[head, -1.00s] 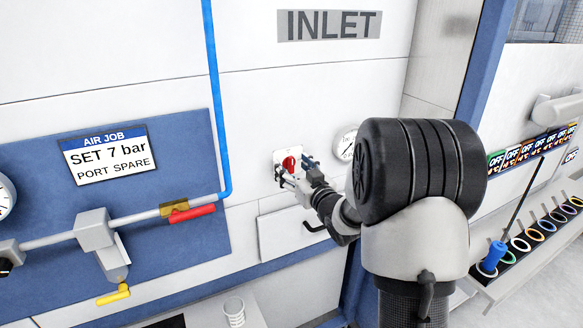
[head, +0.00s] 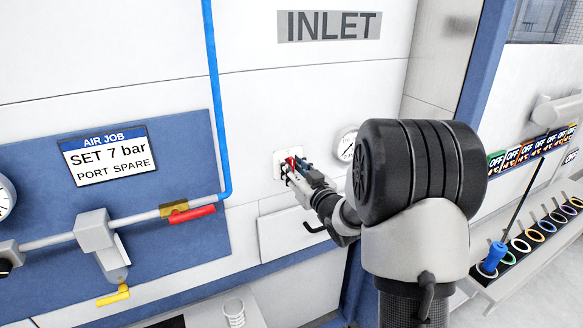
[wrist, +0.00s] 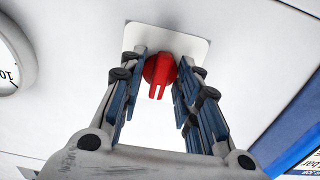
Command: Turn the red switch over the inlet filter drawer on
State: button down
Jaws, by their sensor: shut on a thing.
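The red switch (head: 291,161) sits on a small white plate (head: 280,156) on the white wall under the INLET sign. It also shows in the wrist view (wrist: 160,72) as a round red knob with a ridged grip. My gripper (head: 296,166) is at the switch, and in the wrist view its two blue-padded fingers (wrist: 161,84) stand on either side of the knob, shut on it. The fingers cover part of the switch in the head view. The inlet filter drawer (head: 290,234) with its black handle is just below, closed.
A round gauge (head: 346,145) is on the wall close to the right of the switch. A blue pipe (head: 219,110) and a blue panel with a red-handled valve (head: 192,213) are to the left. A rack with coloured rings (head: 540,234) stands at the right.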

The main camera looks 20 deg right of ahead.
dwell(0.3)
jog(key=m+p, duration=0.3)
jog(key=m, duration=0.6)
jog(key=m+p, duration=0.2)
jog(key=m, duration=0.2)
jog(key=shift+r, duration=0.15)
jog(key=m+p, duration=0.1)
jog(key=m, duration=0.3)
jog(key=c, duration=1.1)
grip_release()
jog(key=shift+m, duration=0.3)
